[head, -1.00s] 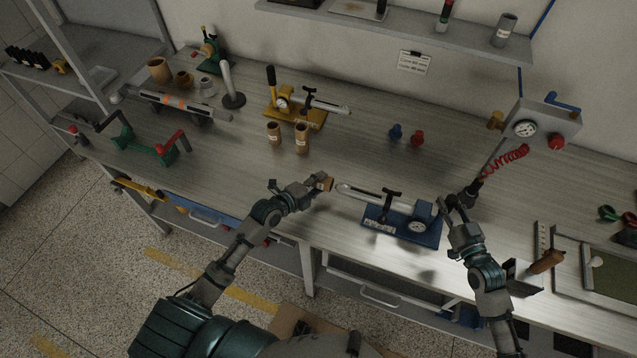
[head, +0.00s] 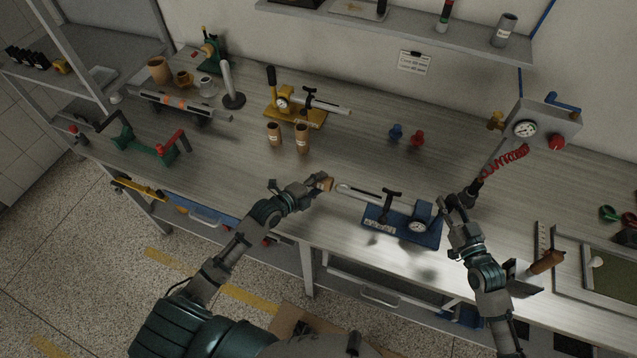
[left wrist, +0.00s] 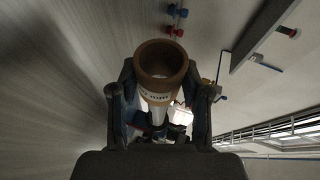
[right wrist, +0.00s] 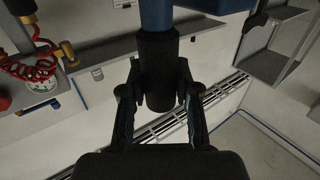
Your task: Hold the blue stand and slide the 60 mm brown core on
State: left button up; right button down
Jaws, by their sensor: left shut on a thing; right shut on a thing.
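The blue stand (head: 375,222) sits near the front edge of the bench, with a dial and a grey bar pointing left. My right gripper (head: 447,201) is shut on the stand at its right end; the right wrist view shows the fingers around a black grip (right wrist: 159,70) under a blue part. My left gripper (head: 320,184) is shut on the brown core (head: 326,182), just left of the bar's tip. In the left wrist view the core (left wrist: 161,58) is a hollow tube with a label, between the fingers. Whether the bar's tip is inside it cannot be told.
Two other brown cores (head: 302,138) stand behind, near a yellow stand (head: 296,117). A green stand (head: 150,148) is at left. Blue and red knobs (head: 417,138) lie at the back. A gauge box (head: 541,128) with a red coiled hose is at right.

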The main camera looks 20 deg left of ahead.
aim_at(370, 201)
pick_arm(q)
jog(key=shift+d+f, duration=0.15)
jog(key=shift+d, duration=8.25)
jog(key=o, duration=1.1)
jog(key=v, duration=1.2)
